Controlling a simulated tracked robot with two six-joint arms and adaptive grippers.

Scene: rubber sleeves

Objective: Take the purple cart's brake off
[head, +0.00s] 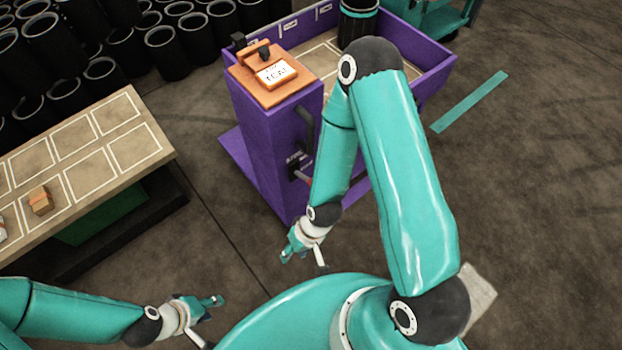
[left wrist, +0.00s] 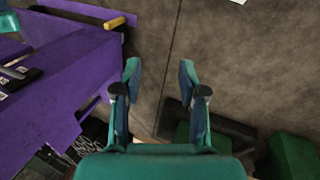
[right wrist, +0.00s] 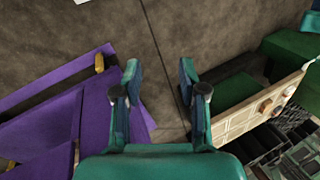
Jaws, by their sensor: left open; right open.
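The cart also shows at the left of the left wrist view (left wrist: 70,75) and of the right wrist view (right wrist: 55,115). A yellow-orange handle end shows in the left wrist view (left wrist: 114,22) and in the right wrist view (right wrist: 99,63). My right gripper (head: 304,258) is open and empty, in front of the cart, apart from the lever. My left gripper (head: 207,318) is open and empty, lower left.
A table (head: 85,145) with outlined squares and a small tan block (head: 40,200) stands at the left. Black sleeves (head: 165,50) crowd the back left. The cart carries an orange-topped stand with a sign (head: 276,73) and a black sleeve (head: 357,25). Floor between table and cart is clear.

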